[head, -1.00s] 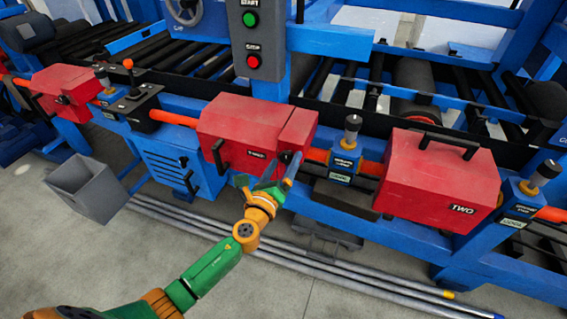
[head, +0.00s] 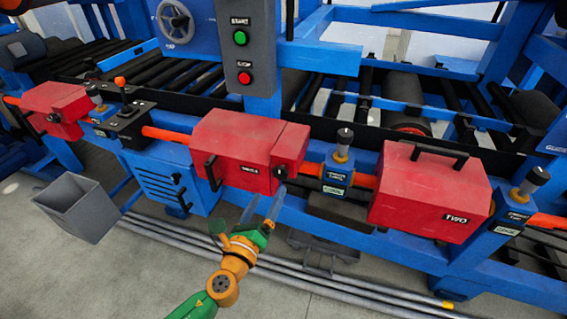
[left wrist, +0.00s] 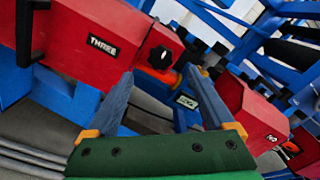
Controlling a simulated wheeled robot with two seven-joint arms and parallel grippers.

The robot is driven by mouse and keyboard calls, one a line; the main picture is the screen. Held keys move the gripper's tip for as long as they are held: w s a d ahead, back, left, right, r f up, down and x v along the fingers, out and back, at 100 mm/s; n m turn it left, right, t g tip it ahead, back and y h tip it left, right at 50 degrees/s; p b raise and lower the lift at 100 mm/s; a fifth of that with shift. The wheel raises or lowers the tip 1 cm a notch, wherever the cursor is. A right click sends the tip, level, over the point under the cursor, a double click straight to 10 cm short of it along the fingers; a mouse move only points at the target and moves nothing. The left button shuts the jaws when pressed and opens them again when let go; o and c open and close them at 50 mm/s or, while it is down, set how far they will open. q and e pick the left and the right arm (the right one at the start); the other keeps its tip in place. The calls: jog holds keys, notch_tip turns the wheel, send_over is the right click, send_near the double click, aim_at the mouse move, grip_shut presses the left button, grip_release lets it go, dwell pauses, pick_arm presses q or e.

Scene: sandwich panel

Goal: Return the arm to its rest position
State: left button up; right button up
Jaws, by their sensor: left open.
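My left arm, green and orange, comes in from the bottom of the head view. Its gripper (head: 263,205) is open and empty, in front of and just below the red box marked THREE (head: 245,150), apart from it. In the left wrist view the two blue-grey fingers (left wrist: 158,98) stand wide apart with nothing between them. The box labelled THREE (left wrist: 85,40) and its black knob (left wrist: 160,57) show beyond the left finger. My right gripper is in neither view.
A red box marked TWO (head: 430,190) sits to the right on the blue machine frame. A panel with a green and a red button (head: 243,50) stands above. A grey bin (head: 78,210) is at left. Long metal rods (head: 330,285) lie on the floor below.

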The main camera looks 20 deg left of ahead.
pick_arm(q)
jog(key=s+a+f+n+g+y, duration=0.1)
jog(key=s+a+f+n+g, duration=0.2)
jog(key=f, duration=0.6)
jog(key=s+f+n+g+p, duration=0.1)
jog(key=s+f+n+g, duration=0.2)
jog(key=s+f+n, duration=0.4)
jog(key=s+a+f+n+g+y, duration=0.1)
jog(key=s+a+f+n+g, duration=0.15)
jog(key=f, duration=0.75)
jog(key=s+d+f+n+g, duration=0.1)
jog(key=s+f+n, duration=0.3)
jog(key=s, duration=0.4)
jog(key=s+f+n+g+h, duration=0.1)
jog(key=s+f+n+g, duration=0.2)
jog(key=s, duration=0.5)
jog(key=s+d+f+n+g, duration=0.1)
jog(key=s+f+n+g, duration=0.3)
jog(key=s+n, duration=0.3)
jog(key=shift+s+d+f+p, duration=0.3)
jog(key=shift+s+p, duration=0.1)
jog(key=shift+s, duration=0.35)
jog(key=shift+g, duration=0.25)
